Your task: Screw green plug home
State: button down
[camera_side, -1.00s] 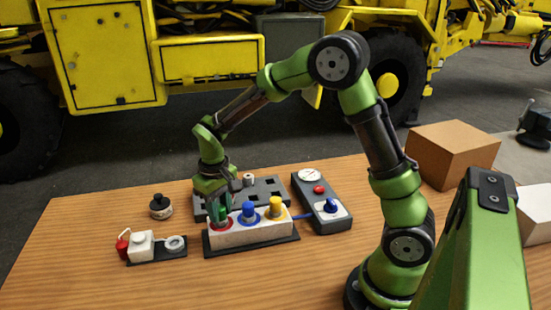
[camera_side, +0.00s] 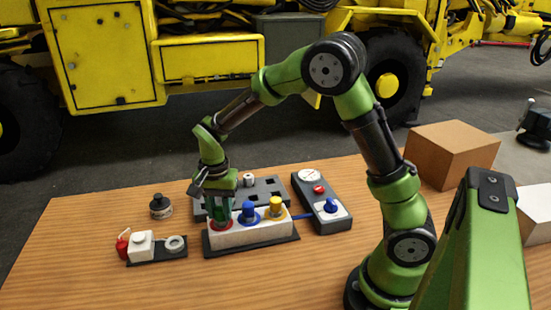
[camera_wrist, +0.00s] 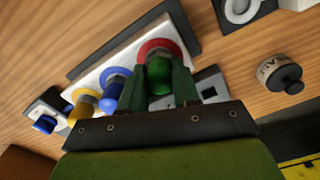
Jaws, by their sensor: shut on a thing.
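The green plug (camera_wrist: 159,76) stands at the red ring (camera_wrist: 160,46) on the white block (camera_side: 262,231), at the block's left end in the side view. My gripper (camera_side: 219,216) is over it from above, with a finger on each side; in the wrist view my gripper (camera_wrist: 160,85) is shut on the green plug. The fingers hide much of the plug in the side view. A blue plug (camera_side: 248,212) and a yellow plug (camera_side: 275,207) stand upright on the same block to the right. How deep the green plug sits cannot be told.
A grey slotted plate (camera_side: 265,188) lies behind the block. A dark box with a gauge and a blue knob (camera_side: 331,206) stands to the right. A black-capped jar (camera_side: 160,207) and a tray (camera_side: 172,256) with small parts are at left. The front table is clear.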

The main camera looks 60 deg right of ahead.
jog(key=m, duration=0.3)
jog(key=shift+m, duration=0.3)
jog(key=m, duration=0.4)
jog(key=c, duration=0.9)
grip_release()
jog(key=n, duration=0.6)
jog(key=shift+n, duration=0.3)
jog(key=n, duration=0.5)
